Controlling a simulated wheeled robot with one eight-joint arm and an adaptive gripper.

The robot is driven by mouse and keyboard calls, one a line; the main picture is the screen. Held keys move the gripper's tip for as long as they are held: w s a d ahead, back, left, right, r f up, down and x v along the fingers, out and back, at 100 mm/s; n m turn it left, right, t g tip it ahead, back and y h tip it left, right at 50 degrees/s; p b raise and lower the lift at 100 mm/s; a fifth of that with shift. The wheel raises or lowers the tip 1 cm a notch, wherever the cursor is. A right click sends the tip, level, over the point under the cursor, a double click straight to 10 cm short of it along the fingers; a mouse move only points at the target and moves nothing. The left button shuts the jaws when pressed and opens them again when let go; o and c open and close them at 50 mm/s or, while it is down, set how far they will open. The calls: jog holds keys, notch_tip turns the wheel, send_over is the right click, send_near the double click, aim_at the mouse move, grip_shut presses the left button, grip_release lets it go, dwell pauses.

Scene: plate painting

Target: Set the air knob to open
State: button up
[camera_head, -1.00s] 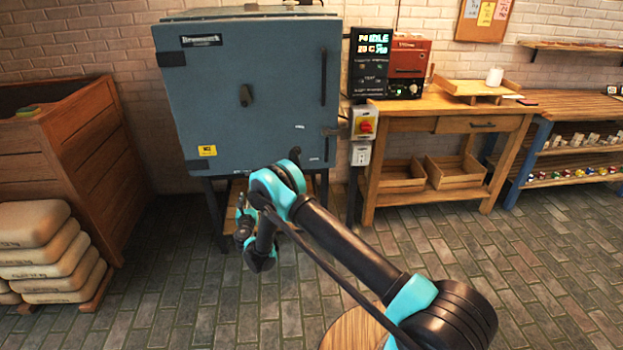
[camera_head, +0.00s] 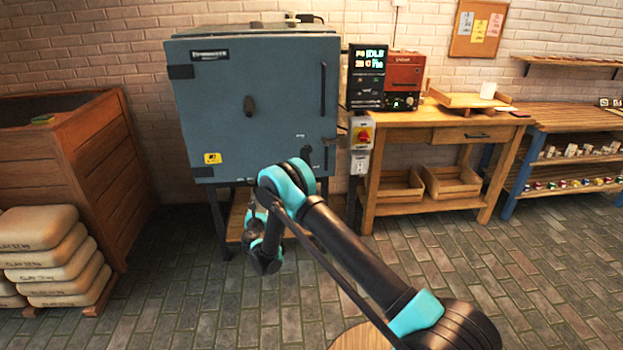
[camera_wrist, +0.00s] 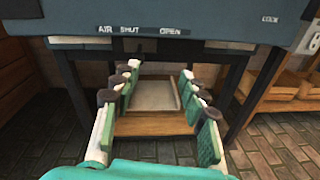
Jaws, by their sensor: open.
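The blue kiln (camera_head: 215,135) stands against the brick wall; its lower front edge also shows in the wrist view (camera_wrist: 215,12). There the edge carries an "AIR" label (camera_wrist: 105,29), a "SHUT" label (camera_wrist: 130,29) and an "OPEN" label (camera_wrist: 170,30). A dark piece sits under the labels, but I cannot tell whether it is the air knob or where it is set. My gripper (camera_wrist: 158,76) is open and empty, its green-padded fingers apart, below the labelled edge in the picture. In the head view my arm partly hides it.
A pale board (camera_wrist: 155,96) lies on a wooden shelf under the kiln, between dark legs. A wooden bin (camera_head: 95,165) and stacked sacks (camera_head: 50,255) are left.

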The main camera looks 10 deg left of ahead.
jog(key=w+d+r+m+g+h, duration=0.1)
jog(key=d+r+m+h, duration=0.1)
jog(key=d+r+m, duration=0.4)
jog(key=w+d+r+m+g+h, duration=0.1)
jog(key=d+r+m, duration=0.4)
jog(key=d, duration=1.1)
jog(key=shift+w+r+m+g+h, duration=0.4)
jog(key=shift+r+g+h, duration=0.4)
jog(key=shift+r, duration=0.45)
